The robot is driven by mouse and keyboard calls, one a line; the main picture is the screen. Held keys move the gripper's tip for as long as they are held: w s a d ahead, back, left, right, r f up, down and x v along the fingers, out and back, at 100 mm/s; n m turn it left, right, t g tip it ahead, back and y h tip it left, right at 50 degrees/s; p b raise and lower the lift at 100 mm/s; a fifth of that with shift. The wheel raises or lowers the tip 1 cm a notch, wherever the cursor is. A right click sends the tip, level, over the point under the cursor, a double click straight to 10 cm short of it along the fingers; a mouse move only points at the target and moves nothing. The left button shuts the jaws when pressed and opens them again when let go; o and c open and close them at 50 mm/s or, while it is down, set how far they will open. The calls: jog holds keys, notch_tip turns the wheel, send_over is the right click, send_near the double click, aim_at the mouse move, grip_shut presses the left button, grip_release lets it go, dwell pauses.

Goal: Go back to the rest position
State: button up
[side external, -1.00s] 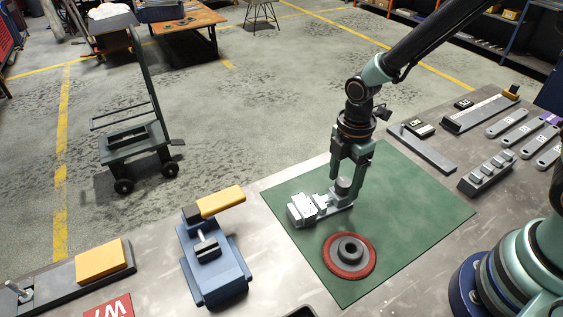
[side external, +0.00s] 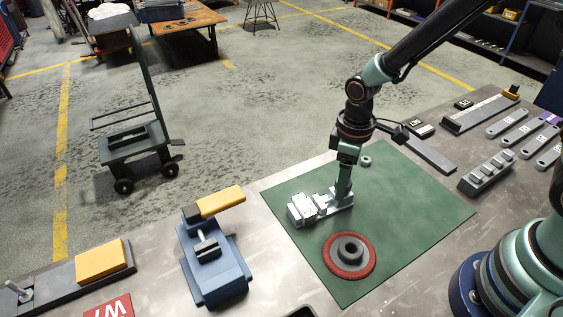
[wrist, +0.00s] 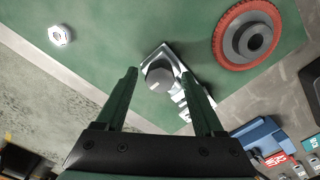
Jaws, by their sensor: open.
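A galvanized bracket (side external: 308,209) lies on the green mat (side external: 420,206), with its blocky pale end to the left. In the wrist view its grey round post (wrist: 160,74) shows between my fingertips. My gripper (side external: 343,196) is open over the right end of the bracket, fingers pointing down. In the wrist view a gap shows between the post and each finger of my gripper (wrist: 160,77). In the side view the fingers line up and hide the post.
A red-rimmed disc with a dark hub (side external: 349,255) lies in front of the bracket. A small nut (side external: 366,160) lies behind my gripper. A blue vise (side external: 212,262) stands to the left. A long grey bar (side external: 430,152) and a stepped block (side external: 486,172) lie right.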

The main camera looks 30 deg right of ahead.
jog(key=shift+m, duration=0.7)
grip_shut()
